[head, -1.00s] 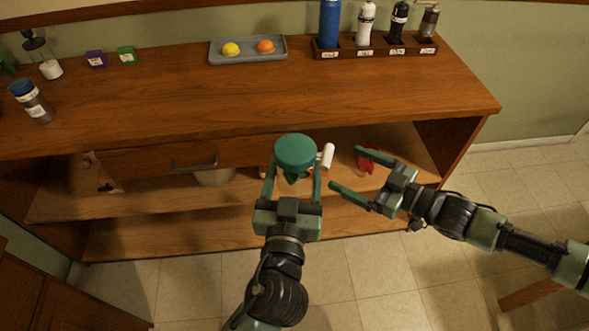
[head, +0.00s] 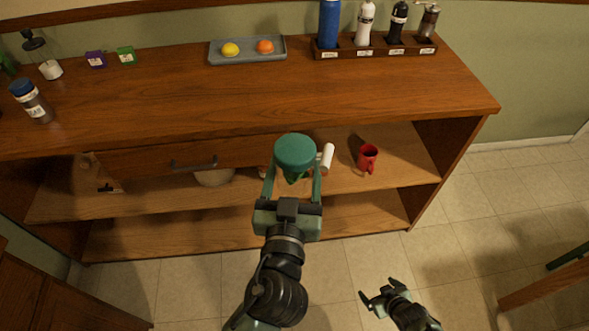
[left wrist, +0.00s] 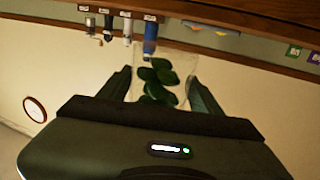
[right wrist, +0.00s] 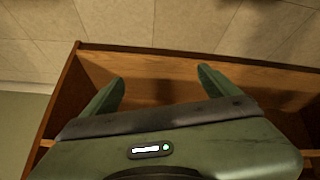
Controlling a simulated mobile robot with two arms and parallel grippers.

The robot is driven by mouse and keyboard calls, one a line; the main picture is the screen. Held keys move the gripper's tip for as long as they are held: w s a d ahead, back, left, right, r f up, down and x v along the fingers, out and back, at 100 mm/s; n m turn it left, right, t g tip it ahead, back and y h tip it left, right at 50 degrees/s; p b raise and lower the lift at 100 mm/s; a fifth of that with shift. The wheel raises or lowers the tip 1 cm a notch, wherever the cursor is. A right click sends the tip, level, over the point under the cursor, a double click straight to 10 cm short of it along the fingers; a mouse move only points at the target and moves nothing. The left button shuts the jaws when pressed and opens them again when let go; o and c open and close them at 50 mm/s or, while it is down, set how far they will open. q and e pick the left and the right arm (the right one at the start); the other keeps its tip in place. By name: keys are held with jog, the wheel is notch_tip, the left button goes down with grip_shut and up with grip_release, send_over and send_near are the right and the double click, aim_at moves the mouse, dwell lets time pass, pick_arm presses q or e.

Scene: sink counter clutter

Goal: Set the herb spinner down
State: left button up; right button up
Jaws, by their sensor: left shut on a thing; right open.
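The herb spinner (head: 295,153) has a round green lid and shows dark green leaves below it. My left gripper (head: 293,180) is shut on it and holds it upright in front of the counter. In the left wrist view the clear body of the herb spinner (left wrist: 163,72) with leaves inside sits between the fingers. My right gripper (head: 381,290) is open and empty, low over the floor at the lower right. The right wrist view shows its spread fingers (right wrist: 160,85) with nothing between them.
The counter top (head: 270,100) has a wide clear middle. A grey tray (head: 216,58) with two fruits and a wooden rack (head: 376,50) with several bottles stand at the back. A red mug (head: 367,157) and a white cylinder (head: 327,158) are on the shelf below.

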pick_arm(q)
jog(key=s+a+f+n+y, duration=0.1)
jog(key=s+a, duration=0.2)
jog(key=a, duration=0.7)
jog(key=s+a+f+y, duration=0.1)
jog(key=s+a, duration=0.3)
jog(key=a, duration=0.7)
jog(key=shift+s+n+y, duration=0.25)
jog(key=shift+n+y, duration=0.15)
pick_arm(e)
jog(key=s+a+f+g, duration=0.1)
jog(key=s+f+g, duration=0.1)
jog(key=s, duration=0.7)
jog(key=s+a+f+m+g, duration=0.1)
jog(key=s+f, duration=0.3)
jog(key=s, duration=0.5)
jog(key=s+a+f+g, duration=0.3)
jog(key=s, duration=0.6)
jog(key=shift+s+f+m+h, duration=0.25)
jog(key=shift+f+m+h, duration=0.05)
jog(key=shift+f+h, duration=0.1)
